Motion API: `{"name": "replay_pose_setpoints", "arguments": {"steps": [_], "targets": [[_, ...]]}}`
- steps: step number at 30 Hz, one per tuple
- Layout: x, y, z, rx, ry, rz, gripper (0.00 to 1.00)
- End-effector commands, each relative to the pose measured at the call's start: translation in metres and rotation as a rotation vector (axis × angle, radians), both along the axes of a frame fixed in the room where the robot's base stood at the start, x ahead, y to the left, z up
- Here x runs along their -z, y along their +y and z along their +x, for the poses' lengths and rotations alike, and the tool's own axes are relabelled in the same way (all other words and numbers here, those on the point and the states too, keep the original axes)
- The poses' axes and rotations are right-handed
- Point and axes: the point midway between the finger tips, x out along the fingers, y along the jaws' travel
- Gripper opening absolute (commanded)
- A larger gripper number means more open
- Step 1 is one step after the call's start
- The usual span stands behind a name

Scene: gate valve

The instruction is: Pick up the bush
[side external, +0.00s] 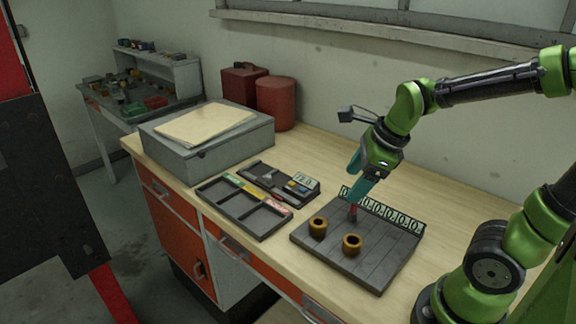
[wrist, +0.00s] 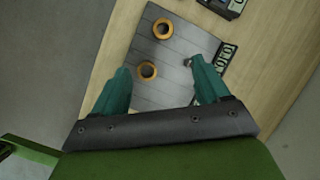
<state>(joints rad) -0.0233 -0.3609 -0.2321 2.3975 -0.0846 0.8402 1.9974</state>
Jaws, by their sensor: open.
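Two bronze ring-shaped bushes stand on a dark grooved board (side external: 365,270). One bush (side external: 317,227) is near the board's left side, and the other bush (side external: 352,244) is nearer its middle. Both also show in the wrist view, one bush (wrist: 162,28) farther off and one bush (wrist: 147,70) between the lines of the fingers. My gripper (side external: 356,181) has teal fingers. It is open and empty, above the back part of the board and apart from both bushes. In the wrist view, my gripper (wrist: 164,66) shows its two fingers spread wide.
A small dark-red upright piece (side external: 353,213) stands on the board just below my fingers. A strip of printed cards (side external: 383,210) runs along the board's back edge. A compartmented tray (side external: 245,207) lies to the left. A grey box (side external: 207,143) and red containers (side external: 276,104) stand farther back.

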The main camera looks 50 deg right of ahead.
Motion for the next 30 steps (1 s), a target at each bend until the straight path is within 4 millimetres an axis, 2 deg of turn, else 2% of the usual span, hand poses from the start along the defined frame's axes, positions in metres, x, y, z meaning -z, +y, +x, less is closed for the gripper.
{"name": "replay_pose_setpoints", "arguments": {"steps": [3,9,14,24,30], "targets": [[-0.001,-0.004,0.002,0.219,0.015,0.086,0.75],[0.0,-0.004,0.003,0.388,0.029,0.157,0.75],[0.021,-0.001,0.011,0.399,0.037,0.163,0.75],[0.082,0.004,0.037,0.402,0.037,0.16,0.75],[0.099,0.005,0.046,0.399,0.031,0.164,0.75]]}}
